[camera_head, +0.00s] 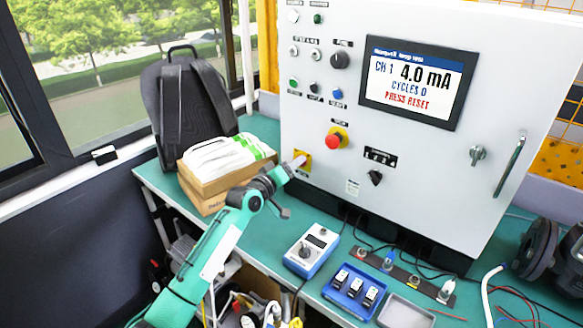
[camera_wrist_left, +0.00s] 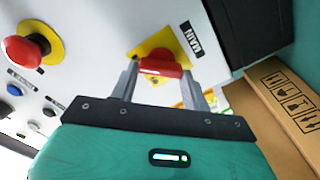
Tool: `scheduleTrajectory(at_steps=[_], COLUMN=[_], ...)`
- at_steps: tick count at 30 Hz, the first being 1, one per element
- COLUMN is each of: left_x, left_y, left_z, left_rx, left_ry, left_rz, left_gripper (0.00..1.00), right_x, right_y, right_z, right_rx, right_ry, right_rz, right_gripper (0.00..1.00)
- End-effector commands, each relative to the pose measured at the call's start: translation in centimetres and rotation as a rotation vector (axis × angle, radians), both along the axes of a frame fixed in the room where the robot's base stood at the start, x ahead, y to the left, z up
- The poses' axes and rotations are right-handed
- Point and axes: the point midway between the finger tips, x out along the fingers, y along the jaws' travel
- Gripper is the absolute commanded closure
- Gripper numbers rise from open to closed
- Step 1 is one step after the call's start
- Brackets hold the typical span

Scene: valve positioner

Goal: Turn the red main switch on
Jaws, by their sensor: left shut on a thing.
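The red main switch (camera_wrist_left: 160,68) sits on a yellow plate (camera_wrist_left: 150,50) marked MAIN on the cabinet front, as the left wrist view shows. My left gripper (camera_wrist_left: 165,72) has one finger on each side of the red handle and is shut on it. In the head view my left gripper (camera_head: 296,163) reaches the yellow plate (camera_head: 305,157) low on the left of the cabinet front, and the red handle is mostly hidden there. The cabinet screen (camera_head: 415,80) reads CH 1 4.0 mA, CYCLES 0 and PRESS RESET. My right gripper is not in view.
A red mushroom button (camera_head: 334,140) on yellow sits up and right of the switch. Cardboard boxes (camera_head: 212,181) with a white pack and a black backpack (camera_head: 185,105) stand left of the cabinet. A handheld device (camera_head: 311,250) and a blue tray (camera_head: 338,300) lie on the green bench.

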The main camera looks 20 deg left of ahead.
Motion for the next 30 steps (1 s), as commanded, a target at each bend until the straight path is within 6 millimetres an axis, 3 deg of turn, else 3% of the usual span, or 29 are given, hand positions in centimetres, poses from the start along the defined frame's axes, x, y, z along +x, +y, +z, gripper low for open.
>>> scheduleTrajectory(at_steps=[7, 17, 18, 20, 30], left_x=[0.0, -0.1, -0.1, -0.1, -0.2], left_y=[-0.1, -0.1, -0.1, -0.1, 0.0], left_z=[-0.3, -0.3, -0.3, -0.3, -0.1], left_rx=[0.027, 0.028, 0.028, 0.028, 0.026], left_ry=[-0.005, -0.004, -0.004, -0.004, -0.007], left_rz=[-0.002, -0.002, -0.002, -0.001, -0.001], left_gripper=[0.76, 0.76, 0.45, 0.33, 0.31], right_x=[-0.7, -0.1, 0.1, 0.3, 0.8], right_y=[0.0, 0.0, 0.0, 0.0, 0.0], right_z=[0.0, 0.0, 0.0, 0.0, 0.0], right_rx=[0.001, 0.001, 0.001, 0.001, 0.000], right_ry=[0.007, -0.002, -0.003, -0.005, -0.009], right_rz=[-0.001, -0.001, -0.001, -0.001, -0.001], right_gripper=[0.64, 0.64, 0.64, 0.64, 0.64])
